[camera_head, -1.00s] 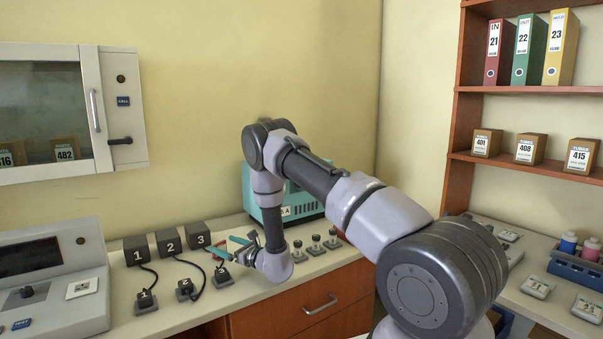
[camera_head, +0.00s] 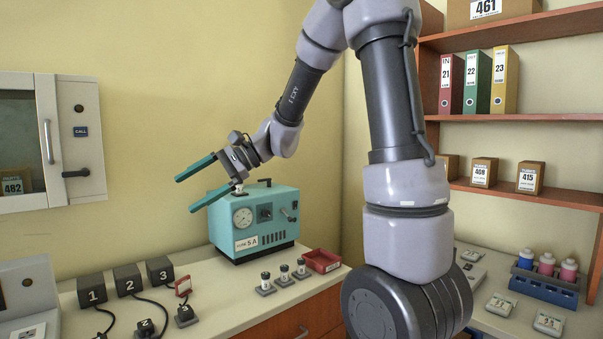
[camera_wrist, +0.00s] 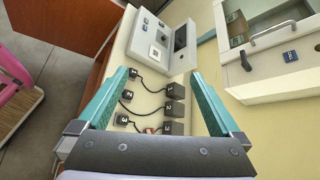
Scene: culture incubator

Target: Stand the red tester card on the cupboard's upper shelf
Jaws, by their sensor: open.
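The small red tester card (camera_head: 183,286) with a pale face stands on the counter beside the block marked 3. In the wrist view a bit of red (camera_wrist: 150,130) shows by the same block. My gripper (camera_head: 186,194) is open and empty, raised in the air above the counter, clear of the card. Its two teal fingers are spread in the wrist view (camera_wrist: 160,75). The white wall cupboard (camera_head: 78,150) is at the left edge, its glass door shut. It also shows in the wrist view (camera_wrist: 235,92). Its upper shelf is not clearly visible.
Blocks marked 1, 2 and 3 (camera_head: 127,279) have cables to small plugs. A teal device (camera_head: 265,222), small posts (camera_head: 283,276) and a red tray (camera_head: 322,260) stand to the right. A grey console (camera_head: 28,290) is below the cupboard. Shelves (camera_head: 530,117) hold binders and boxes.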

